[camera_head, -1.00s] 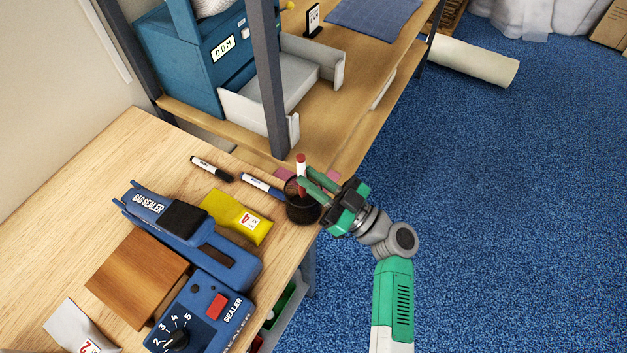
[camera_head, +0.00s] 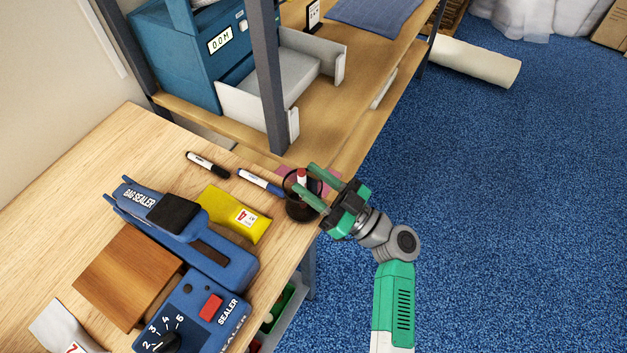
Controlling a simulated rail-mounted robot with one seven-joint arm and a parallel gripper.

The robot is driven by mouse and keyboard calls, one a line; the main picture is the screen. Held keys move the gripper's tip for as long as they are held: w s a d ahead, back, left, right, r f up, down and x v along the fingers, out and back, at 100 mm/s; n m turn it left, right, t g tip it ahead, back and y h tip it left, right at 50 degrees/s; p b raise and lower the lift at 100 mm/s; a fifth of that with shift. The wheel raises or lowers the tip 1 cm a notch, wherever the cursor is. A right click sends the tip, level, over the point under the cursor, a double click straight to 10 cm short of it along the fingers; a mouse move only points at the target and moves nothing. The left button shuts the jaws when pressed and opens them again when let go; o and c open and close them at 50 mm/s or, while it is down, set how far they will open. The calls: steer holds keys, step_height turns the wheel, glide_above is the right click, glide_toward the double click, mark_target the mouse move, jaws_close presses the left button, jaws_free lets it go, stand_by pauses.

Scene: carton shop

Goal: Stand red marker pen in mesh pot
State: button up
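The red marker pen (camera_head: 301,177) stands nearly upright in the dark mesh pot (camera_head: 301,211), its red-capped top showing above the rim and its lower part hidden inside. The pot stands at the right edge of the wooden table. My gripper (camera_head: 305,177) reaches in from the right at rim height. Its two green fingers are spread apart, one on each side of the pen's top, with a visible gap; it looks open and not gripping the pen.
A blue marker (camera_head: 261,184) and a black marker (camera_head: 207,164) lie left of the pot. A yellow packet (camera_head: 233,213) and the blue bag sealer (camera_head: 190,238) are nearby. A shelf post (camera_head: 270,90) rises behind. Open floor lies right.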

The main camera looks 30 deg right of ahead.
steer(key=b+v, duration=0.1)
steer(key=v, duration=0.6)
steer(key=shift+s+d+f+b, duration=0.2)
steer(key=shift+s+b, duration=0.1)
steer(key=shift+b, duration=0.05)
stand_by(0.8)
